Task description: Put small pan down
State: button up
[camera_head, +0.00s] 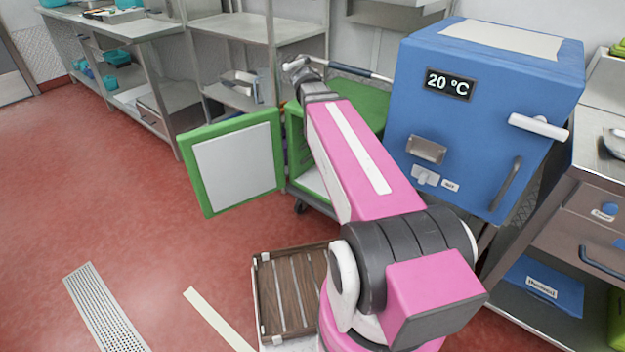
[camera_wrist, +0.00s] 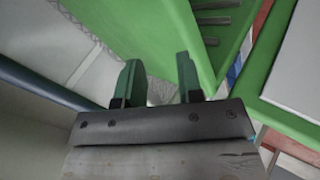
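No small pan can be clearly made out in either view. My gripper shows in the wrist view (camera_wrist: 160,78), its two green-tinted fingers apart with nothing visible held between them. In the head view, the end of my arm reaches away toward the back, beside the green box, and the fingers cannot be made out. A metal vessel (camera_head: 241,85) sits on the left shelf unit, and part of a round metal item (camera_head: 615,142) shows at the right edge. I cannot tell whether either is the small pan.
The green box (camera_head: 374,104) has its door (camera_head: 232,162) swung open to the left. A dark bar (camera_head: 352,69) runs behind it. A blue unit (camera_head: 480,110) reading 20 °C stands right of my arm. A wooden slatted crate (camera_head: 290,290) is on the floor.

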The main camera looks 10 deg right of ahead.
jog(key=s+a+f+m+g+y, duration=0.2)
jog(key=s+a+f+y, duration=0.1)
jog(key=s+f, duration=0.6)
jog(key=s+a+f+m+g+y, duration=0.2)
jog(key=s+a+f, duration=0.3)
jog(key=s+f, duration=0.4)
notch_tip(320, 180, down, 3)
jog(key=shift+a+g+y, duration=0.15)
jog(key=shift+g+y, duration=0.35)
jog(key=shift+g, duration=0.1)
